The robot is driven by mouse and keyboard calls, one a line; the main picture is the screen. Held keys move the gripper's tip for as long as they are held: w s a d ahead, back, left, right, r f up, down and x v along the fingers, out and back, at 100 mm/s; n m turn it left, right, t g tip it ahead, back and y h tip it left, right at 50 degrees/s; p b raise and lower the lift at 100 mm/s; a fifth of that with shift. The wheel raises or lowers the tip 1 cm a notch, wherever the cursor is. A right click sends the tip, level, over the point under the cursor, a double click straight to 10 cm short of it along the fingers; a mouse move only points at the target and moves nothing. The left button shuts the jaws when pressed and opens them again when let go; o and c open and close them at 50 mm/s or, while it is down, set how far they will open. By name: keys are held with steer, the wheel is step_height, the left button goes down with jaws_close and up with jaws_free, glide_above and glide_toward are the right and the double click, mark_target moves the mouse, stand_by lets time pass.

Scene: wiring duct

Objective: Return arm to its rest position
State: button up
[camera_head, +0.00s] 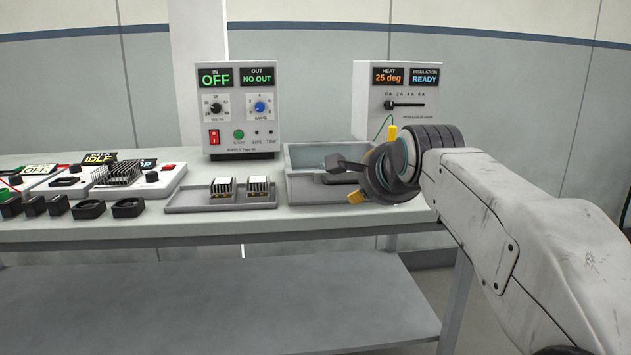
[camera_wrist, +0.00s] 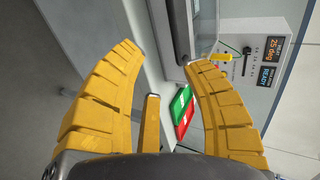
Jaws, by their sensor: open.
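My gripper (camera_wrist: 165,60) is open in the wrist view, its two yellow ridged fingers apart with nothing between them. A gap between the fingers shows the pale bench edge. In the head view my arm reaches in from the right, and my gripper (camera_head: 350,190) is at the bench's right part, in front of the grey bin (camera_head: 305,165). It is seen from behind and partly hidden by my wrist, with only a bit of yellow finger showing.
The bench (camera_head: 225,226) carries a grey tray (camera_head: 188,203) with two finned modules, a supply box (camera_head: 236,140) reading OFF, and a meter box (camera_head: 420,95) reading 25 deg. Several small devices stand at left. Red and green pads (camera_wrist: 182,110) lie near the fingers. A shelf (camera_head: 250,300) runs below.

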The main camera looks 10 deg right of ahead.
steer(key=s+r+n+g+p, duration=0.2)
steer(key=s+n+p, duration=0.3)
steer(key=s+p, duration=0.5)
steer(key=s+r+n+g+p, duration=0.3)
steer(key=s+n+p, duration=0.3)
steer(key=s+p, duration=0.5)
steer(key=s+r+n+g+p, duration=0.3)
steer(key=s+n+p, duration=0.3)
steer(key=s+p, duration=0.5)
steer(key=shift+g+p, duration=0.4)
steer(key=shift+p, duration=0.7)
steer(key=shift+w, duration=0.1)
